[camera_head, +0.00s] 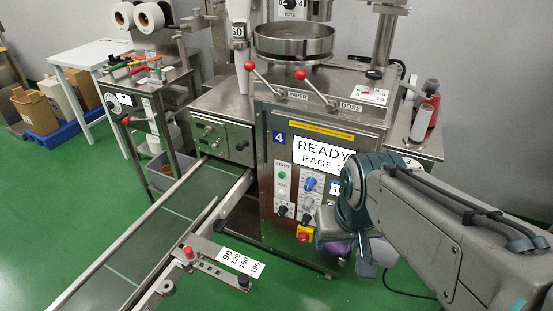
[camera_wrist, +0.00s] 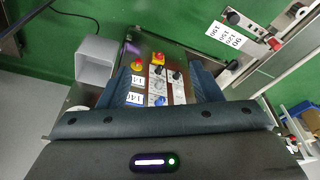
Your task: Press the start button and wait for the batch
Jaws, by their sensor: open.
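The green start button (camera_head: 282,176) sits under a START label on the packing machine's front panel, left of a blue knob (camera_head: 309,184). The display (camera_head: 318,154) above reads READY and BAGS, its right end hidden by my arm. My gripper (camera_wrist: 160,68) is open and empty, its two dark fingers spread in front of the panel in the wrist view. In the head view my gripper (camera_head: 336,230) is low and right of the start button, apart from it. I cannot pick out the start button in the wrist view.
A conveyor (camera_head: 150,235) runs out at the left, with a bracket bearing a number scale (camera_head: 238,262). Two red-balled levers (camera_head: 301,75) stand above the panel. A grey bin (camera_wrist: 95,62) is beside the panel.

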